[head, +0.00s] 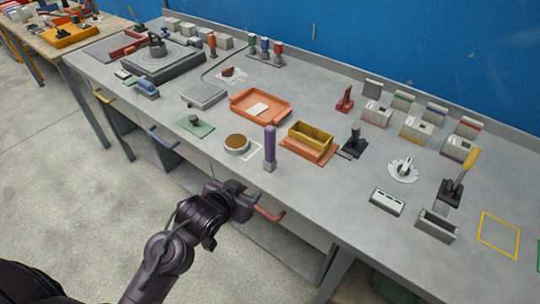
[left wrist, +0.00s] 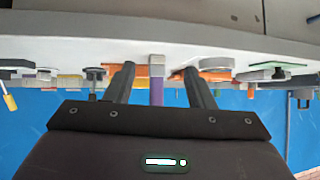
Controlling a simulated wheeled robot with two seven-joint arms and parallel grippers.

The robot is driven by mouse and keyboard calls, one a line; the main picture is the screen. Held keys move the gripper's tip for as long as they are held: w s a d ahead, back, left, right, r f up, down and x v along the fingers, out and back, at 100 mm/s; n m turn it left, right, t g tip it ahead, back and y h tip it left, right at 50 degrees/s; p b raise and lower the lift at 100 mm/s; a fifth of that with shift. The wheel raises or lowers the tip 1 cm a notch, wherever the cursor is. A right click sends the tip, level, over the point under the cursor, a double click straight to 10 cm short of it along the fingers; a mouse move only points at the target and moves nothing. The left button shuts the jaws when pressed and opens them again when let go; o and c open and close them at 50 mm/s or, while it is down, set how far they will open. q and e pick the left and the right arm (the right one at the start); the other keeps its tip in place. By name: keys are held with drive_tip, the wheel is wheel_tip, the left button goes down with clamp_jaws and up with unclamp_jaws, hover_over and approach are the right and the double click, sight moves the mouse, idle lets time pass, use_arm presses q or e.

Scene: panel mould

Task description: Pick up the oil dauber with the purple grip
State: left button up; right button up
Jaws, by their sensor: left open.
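The oil dauber with the purple grip (head: 270,143) stands upright near the front edge of the bench, its purple grip above a small grey block-like lower end. In the left wrist view, which is upside down, the purple grip (left wrist: 157,96) shows between my fingers, beyond them. My left gripper (head: 243,204) is in front of the bench edge, lower in the picture than the dauber and apart from it. Its two fingers (left wrist: 159,71) are spread and empty. My right gripper is in neither view.
Left of the dauber is a round dish with a brown top (head: 237,142). Right of it is a yellow bin (head: 311,137) on an orange base. An orange tray (head: 276,118) lies behind. Red (head: 266,213) and blue (head: 163,139) handles stick out below the bench edge.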

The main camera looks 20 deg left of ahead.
sight(274, 129)
use_arm(q)
drive_tip(key=w+r+t+h, duration=0.1)
drive_tip(key=w+r+t, duration=0.1)
drive_tip(key=w+r+m+t+h, duration=0.1)
drive_tip(key=w+r+t+h, duration=0.1)
drive_tip(key=w+r, duration=0.1)
drive_tip(key=w+r+t+h, duration=0.1)
drive_tip(key=w+r+t, duration=0.1)
drive_tip(key=w+r, duration=0.1)
drive_tip(key=shift+d+r+m+h, duration=0.2)
drive_tip(key=shift+d+m+h, duration=0.05)
drive_tip(key=shift+m+h, duration=0.05)
drive_tip(key=shift+w+d+r, duration=0.1)
drive_tip(key=shift+w+r, duration=0.15)
drive_tip(key=shift+w, duration=0.05)
drive_tip(key=x, duration=0.2)
drive_tip(key=p+x, duration=0.1)
drive_tip(key=x, duration=0.1)
drive_tip(key=p+x, duration=0.1)
drive_tip(key=x, duration=0.2)
drive_tip(key=shift+f, duration=0.3)
drive_tip(key=shift+w+f, duration=0.1)
drive_tip(key=shift+w, duration=0.1)
drive_tip(key=c, duration=1.1)
